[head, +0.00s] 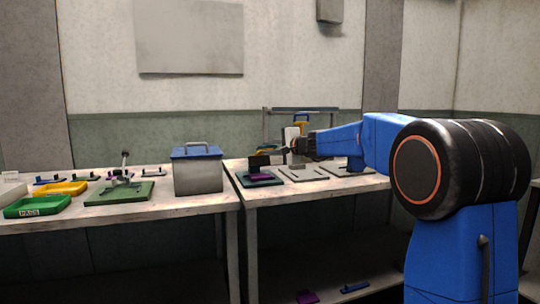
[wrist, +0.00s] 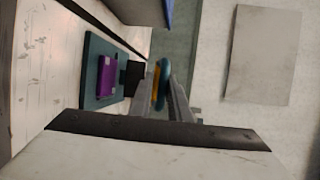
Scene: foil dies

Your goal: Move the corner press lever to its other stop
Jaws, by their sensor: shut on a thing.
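A press stands at the left end of the right table, with a dark teal base plate (head: 243,179), a purple block (head: 262,177) and a black upright block (head: 259,160). The wrist view shows the same teal plate (wrist: 91,67), purple block (wrist: 115,68) and black block (wrist: 131,78). My gripper (head: 286,150) is beside the black block, on its right. In the wrist view, my gripper (wrist: 163,88) is shut on a small rounded yellow-and-blue part (wrist: 158,82), which looks like the lever's handle. The lever's pivot and stops are hidden or too small to tell.
Two more flat grey fixtures (head: 303,174) lie right of the press. On the left table are a grey box with a blue lid (head: 197,170), a green-based device (head: 118,194) with an upright knobbed rod, a yellow tray (head: 63,189) and a green PASS tray (head: 36,207).

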